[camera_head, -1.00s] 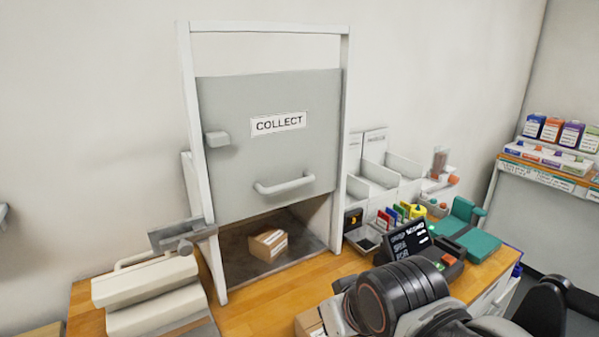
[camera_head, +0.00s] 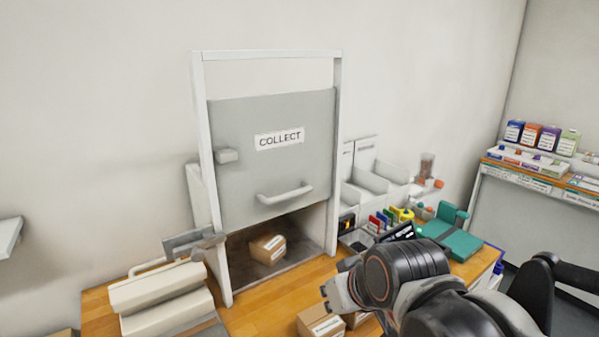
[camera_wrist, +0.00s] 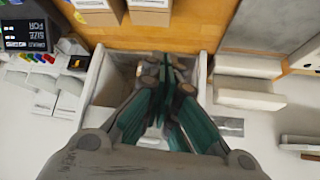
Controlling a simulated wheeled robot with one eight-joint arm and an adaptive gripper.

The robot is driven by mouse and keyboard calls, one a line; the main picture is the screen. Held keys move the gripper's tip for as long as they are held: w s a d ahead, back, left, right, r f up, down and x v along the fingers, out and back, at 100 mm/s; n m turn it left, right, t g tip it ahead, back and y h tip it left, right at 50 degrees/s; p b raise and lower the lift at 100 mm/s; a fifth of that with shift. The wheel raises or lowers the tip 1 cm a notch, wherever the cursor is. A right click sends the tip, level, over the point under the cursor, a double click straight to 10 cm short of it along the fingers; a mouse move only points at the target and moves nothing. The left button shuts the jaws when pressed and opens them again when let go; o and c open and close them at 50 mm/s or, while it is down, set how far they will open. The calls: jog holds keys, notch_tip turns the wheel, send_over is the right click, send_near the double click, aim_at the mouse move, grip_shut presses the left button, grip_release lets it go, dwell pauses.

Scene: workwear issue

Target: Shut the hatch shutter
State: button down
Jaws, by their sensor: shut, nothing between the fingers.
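The hatch shutter (camera_head: 235,170) is a grey panel marked COLLECT in a white upright frame (camera_head: 202,150). It stands partly raised, with an open gap between its lower edge and the counter. A small cardboard box (camera_head: 267,249) sits inside the opening. My gripper (camera_wrist: 170,65) is shut and empty in the wrist view, with teal fingers over the hatch area. In the head view my wrist is right of and in front of the hatch; the fingertips are hidden there.
Cardboard boxes (camera_head: 318,322) stand on the wooden counter (camera_head: 262,318) before the hatch. A cream device (camera_head: 160,295) is at the left. White bins (camera_head: 372,178), coloured tags, a dark display and a teal item (camera_head: 450,238) are at the right. Bare counter lies before the opening.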

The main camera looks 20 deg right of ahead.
jog(key=w+d+r+n+t+y+p, duration=0.1)
jog(key=w+d+r+t+p, duration=0.1)
jog(key=w+r+p, duration=0.8)
jog(key=w+d+r+n+t+y+p, duration=0.1)
jog(key=w+d+r+n+y+p, duration=0.15)
jog(key=w+r+p, duration=0.8)
jog(key=w+a+f+b, duration=0.2)
jog(key=w+f+b, duration=0.5)
jog(key=f, duration=0.3)
jog(key=shift+w+a+h+b, duration=0.25)
jog(key=shift+w+h+b, duration=0.15)
jog(key=shift+w, duration=0.35)
jog(key=shift+f+m, duration=0.15)
jog(key=shift+m, duration=0.1)
notch_tip(320, 180, down, 24)
jog(key=b, duration=1.7)
